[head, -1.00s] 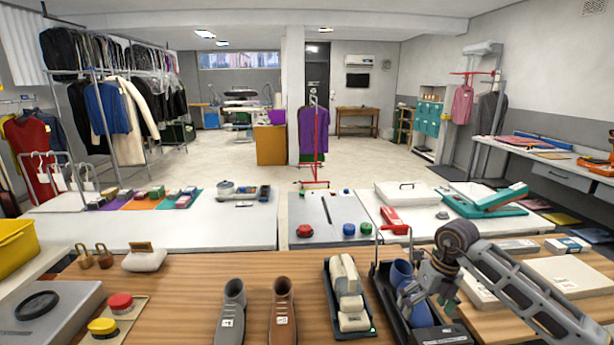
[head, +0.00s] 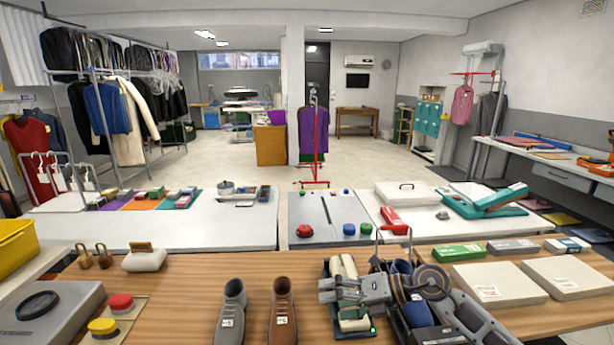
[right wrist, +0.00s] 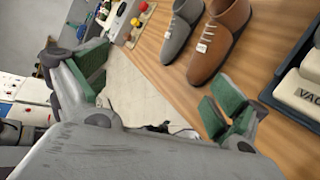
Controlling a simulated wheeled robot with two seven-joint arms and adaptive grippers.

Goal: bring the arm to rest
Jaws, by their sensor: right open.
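My right gripper (head: 326,290) is in the head view, above the tray of pale blocks (head: 345,268) at the right part of the wooden counter (head: 190,288). In the right wrist view its green-padded fingers (right wrist: 160,88) are spread wide with nothing between them. Past the fingers are a grey shoe (right wrist: 181,32) and a brown shoe (right wrist: 217,42), standing upright on the counter. My left gripper is in neither view.
Beside the tray stands a dark holder with a blue item (head: 417,314), partly hidden by my arm. Flat boxes (head: 498,284) lie at the right. At the left are a yellow bin (head: 15,245), red button (head: 120,302) and yellow button (head: 102,327).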

